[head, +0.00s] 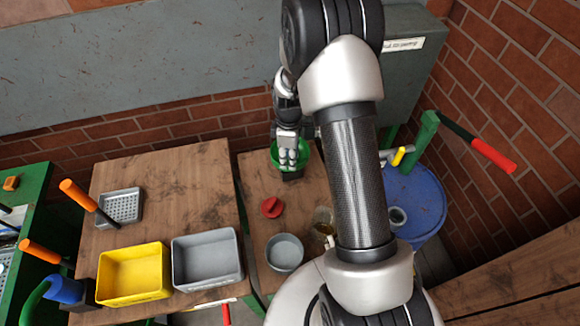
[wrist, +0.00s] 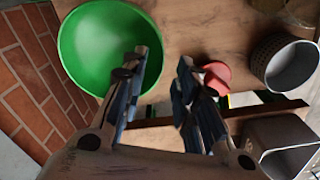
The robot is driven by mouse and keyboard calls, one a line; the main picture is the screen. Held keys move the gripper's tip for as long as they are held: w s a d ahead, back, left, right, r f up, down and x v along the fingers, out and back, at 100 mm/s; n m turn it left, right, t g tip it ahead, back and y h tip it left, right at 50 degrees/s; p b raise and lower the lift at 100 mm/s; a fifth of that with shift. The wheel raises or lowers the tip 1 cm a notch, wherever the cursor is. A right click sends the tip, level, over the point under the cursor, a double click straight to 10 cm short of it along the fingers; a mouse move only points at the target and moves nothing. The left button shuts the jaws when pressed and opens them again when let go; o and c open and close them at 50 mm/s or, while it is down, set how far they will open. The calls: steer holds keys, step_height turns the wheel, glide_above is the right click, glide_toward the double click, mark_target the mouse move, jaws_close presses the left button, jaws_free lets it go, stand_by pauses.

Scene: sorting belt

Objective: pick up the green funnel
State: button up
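The green funnel (head: 275,156) is at the back of the right wooden table in the head view, partly hidden by my gripper. In the wrist view the green funnel (wrist: 88,45) shows its wide round mouth at the upper left. My gripper (wrist: 163,62) is open, with a clear gap between its fingers. The left finger overlaps the funnel's mouth and the right finger lies outside its rim in the picture. I cannot tell whether either finger touches it. In the head view my gripper (head: 288,160) is at the funnel.
A red piece (head: 271,207) and a grey round container (head: 285,266) are nearer on the same table. A yellow bin (head: 134,297) and a grey bin (head: 208,286) stand on the left table. A blue drum (head: 425,190) is at right. A brick wall (head: 130,132) is behind.

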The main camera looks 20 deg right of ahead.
mark_target(289, 170)
step_height(289, 170, down, 3)
steer(key=shift+w+f+b, duration=0.1)
steer(key=shift+w+b, duration=0.05)
steer(key=shift+b, duration=0.15)
jaws_close()
stand_by(0.5)
